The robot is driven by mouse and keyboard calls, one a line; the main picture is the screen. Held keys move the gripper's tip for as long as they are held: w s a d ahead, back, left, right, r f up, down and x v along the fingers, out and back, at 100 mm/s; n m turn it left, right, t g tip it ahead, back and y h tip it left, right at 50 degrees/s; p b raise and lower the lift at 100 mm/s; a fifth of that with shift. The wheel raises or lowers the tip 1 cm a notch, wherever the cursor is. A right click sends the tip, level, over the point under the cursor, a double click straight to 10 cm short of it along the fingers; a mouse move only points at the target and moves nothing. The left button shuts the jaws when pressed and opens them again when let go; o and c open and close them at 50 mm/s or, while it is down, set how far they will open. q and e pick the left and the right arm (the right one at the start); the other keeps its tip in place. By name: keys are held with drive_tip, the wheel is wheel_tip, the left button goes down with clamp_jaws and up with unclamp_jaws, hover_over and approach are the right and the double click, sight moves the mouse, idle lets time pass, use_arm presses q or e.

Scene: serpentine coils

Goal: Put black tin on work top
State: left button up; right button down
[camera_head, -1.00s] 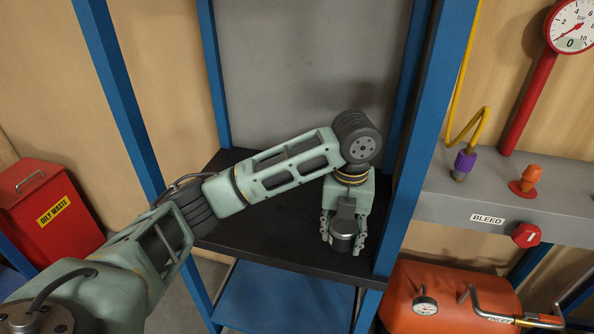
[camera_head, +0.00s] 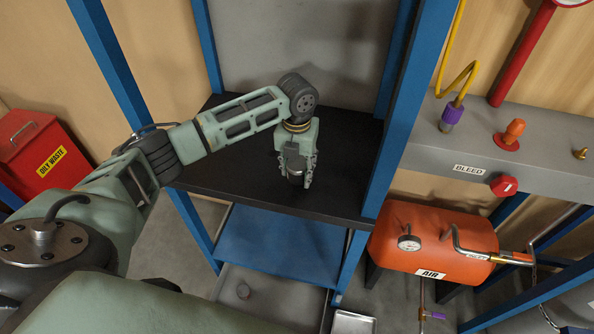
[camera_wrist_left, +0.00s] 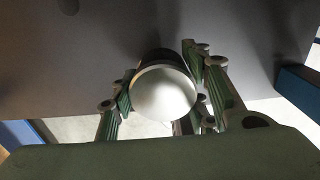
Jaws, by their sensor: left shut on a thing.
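My left gripper (camera_head: 297,178) is shut on the black tin (camera_head: 295,181), a short dark cylinder. It hangs fingers down over the black work top (camera_head: 225,178) in the blue frame. In the left wrist view the tin's round pale end (camera_wrist_left: 165,93) shows between the two fingers of the left gripper (camera_wrist_left: 165,88), with its dark side behind. Whether the tin touches the work top or hangs just above it, I cannot tell. My right gripper is not in view.
Blue posts (camera_head: 395,130) flank the work top, with a grey panel (camera_head: 300,45) behind. A blue shelf (camera_head: 275,245) lies below. An orange air tank (camera_head: 430,240) and grey bleed ledge (camera_head: 430,150) stand right; a red oily-waste bin (camera_head: 40,160) stands left. The work top around the gripper is clear.

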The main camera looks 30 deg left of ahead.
sight(297, 163)
use_arm(q)
wheel_tip(297, 163, down, 2)
drive_tip(key=shift+f+p, duration=0.1)
drive_tip(key=shift+p, duration=0.2)
drive_tip(key=shift+w+f, duration=0.1)
drive_tip(key=shift+f, duration=0.05)
drive_tip(key=shift+f, duration=0.15)
drive_tip(key=o, duration=1.3)
drive_tip(key=shift+r, duration=0.6)
wheel_tip(297, 163, up, 11)
drive_tip(key=b, duration=0.2)
drive_tip(key=shift+r+b, duration=0.1)
drive_tip(key=shift+b, duration=0.2)
